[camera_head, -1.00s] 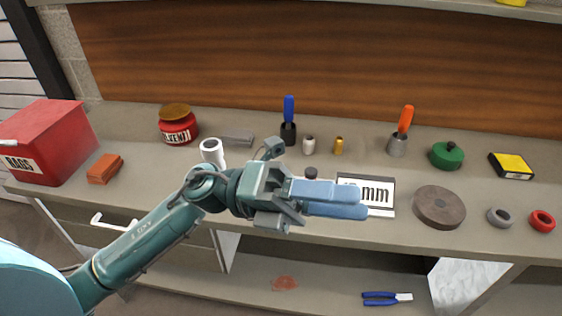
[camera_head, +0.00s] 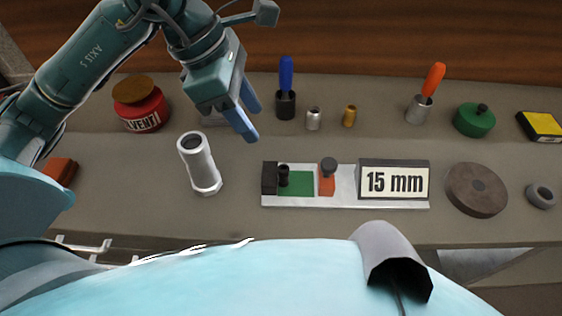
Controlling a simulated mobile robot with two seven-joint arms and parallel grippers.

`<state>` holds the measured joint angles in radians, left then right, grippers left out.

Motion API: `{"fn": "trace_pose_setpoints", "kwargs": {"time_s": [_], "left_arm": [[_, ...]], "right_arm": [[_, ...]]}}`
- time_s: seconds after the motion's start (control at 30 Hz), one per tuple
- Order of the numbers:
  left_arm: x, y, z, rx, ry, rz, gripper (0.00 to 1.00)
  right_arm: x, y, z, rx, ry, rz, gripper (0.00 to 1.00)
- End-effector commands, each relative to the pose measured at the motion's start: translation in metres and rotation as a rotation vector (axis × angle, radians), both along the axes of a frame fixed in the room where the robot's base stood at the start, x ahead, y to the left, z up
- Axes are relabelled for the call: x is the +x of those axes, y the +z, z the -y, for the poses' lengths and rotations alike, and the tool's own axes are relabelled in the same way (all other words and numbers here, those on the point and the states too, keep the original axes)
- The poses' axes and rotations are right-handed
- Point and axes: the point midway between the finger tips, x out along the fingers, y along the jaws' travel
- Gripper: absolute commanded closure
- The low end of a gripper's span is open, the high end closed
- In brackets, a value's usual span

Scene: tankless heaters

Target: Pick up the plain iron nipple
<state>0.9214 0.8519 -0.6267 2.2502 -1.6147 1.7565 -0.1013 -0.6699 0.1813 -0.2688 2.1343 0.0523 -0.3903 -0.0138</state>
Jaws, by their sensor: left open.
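A small grey metal cylinder (camera_head: 313,118), which looks like the plain iron nipple, stands upright on the bench between the blue-handled tool and a small brass cylinder (camera_head: 349,116). My left gripper (camera_head: 250,120) is open and empty, its blue fingers pointing down to the left of the grey cylinder and apart from it. Both fingers show, partly overlapping. My right gripper is not in view.
A white pipe piece (camera_head: 203,165) stands left of a gauge plate (camera_head: 345,200) with a 15 mm sign (camera_head: 394,181). Blue-handled (camera_head: 286,88) and orange-handled (camera_head: 427,90) tools stand behind. A red can (camera_head: 142,110), green lid (camera_head: 474,120) and brown disc (camera_head: 476,190) flank them.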

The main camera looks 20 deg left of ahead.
Motion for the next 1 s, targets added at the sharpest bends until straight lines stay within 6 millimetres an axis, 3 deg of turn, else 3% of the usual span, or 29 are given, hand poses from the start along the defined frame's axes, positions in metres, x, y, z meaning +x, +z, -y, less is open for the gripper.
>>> {"fn": "trace_pose_setpoints", "kwargs": {"time_s": [0.33, 1.0], "left_arm": [[0.005, -0.057, 0.023, 0.0, -0.002, -0.007, 0.55], [0.01, -0.119, 0.046, -0.001, -0.002, -0.004, 0.55]], "right_arm": [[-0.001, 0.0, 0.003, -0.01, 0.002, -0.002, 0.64], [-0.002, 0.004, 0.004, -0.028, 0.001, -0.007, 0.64]]}}
